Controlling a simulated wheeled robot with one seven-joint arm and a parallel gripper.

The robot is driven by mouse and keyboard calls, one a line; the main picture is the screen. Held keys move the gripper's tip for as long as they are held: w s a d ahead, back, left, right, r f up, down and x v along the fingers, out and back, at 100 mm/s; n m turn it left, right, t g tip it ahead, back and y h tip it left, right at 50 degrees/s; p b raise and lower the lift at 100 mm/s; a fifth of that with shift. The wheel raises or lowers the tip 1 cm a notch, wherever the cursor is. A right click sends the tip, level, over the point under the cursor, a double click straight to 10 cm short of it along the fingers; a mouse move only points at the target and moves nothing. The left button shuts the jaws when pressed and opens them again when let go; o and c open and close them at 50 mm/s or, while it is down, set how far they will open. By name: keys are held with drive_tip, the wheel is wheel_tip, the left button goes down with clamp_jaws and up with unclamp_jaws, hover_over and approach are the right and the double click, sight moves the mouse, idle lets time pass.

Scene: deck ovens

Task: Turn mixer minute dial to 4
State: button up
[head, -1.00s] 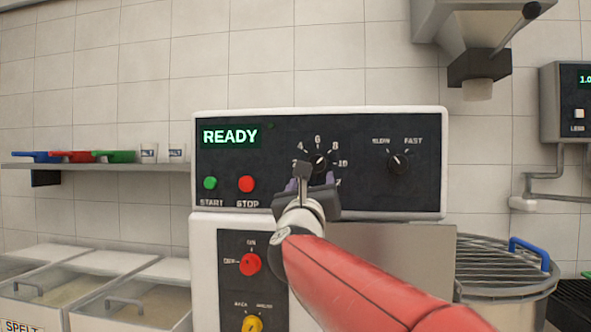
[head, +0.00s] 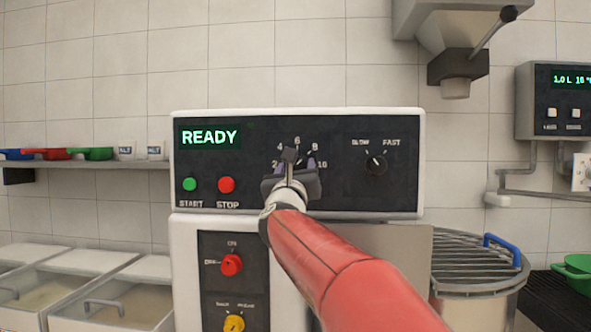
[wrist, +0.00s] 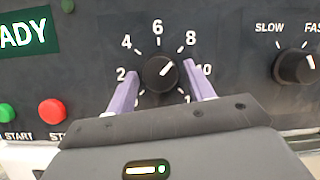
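The minute dial (wrist: 160,74) is a round black knob with a white pointer line, on the mixer's black control panel (head: 340,190). In the wrist view its pointer aims up and right, roughly at the 8. The 4 stands up and left of the knob. My gripper (wrist: 160,88) is open, with one pale purple finger on each side of the knob. Gaps show between the fingers and the knob. In the head view my gripper (head: 293,164) covers the knob, and only the numbers around it show.
The speed dial (head: 376,164) sits right of the minute dial. Green start (head: 190,184) and red stop (head: 227,184) buttons lie to the left. The display (head: 209,137) reads READY. A red knob (head: 232,265) and a yellow knob (head: 234,323) are below.

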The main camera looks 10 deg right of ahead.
drive_tip(key=c, duration=0.7)
drive_tip(key=shift+o, duration=0.2)
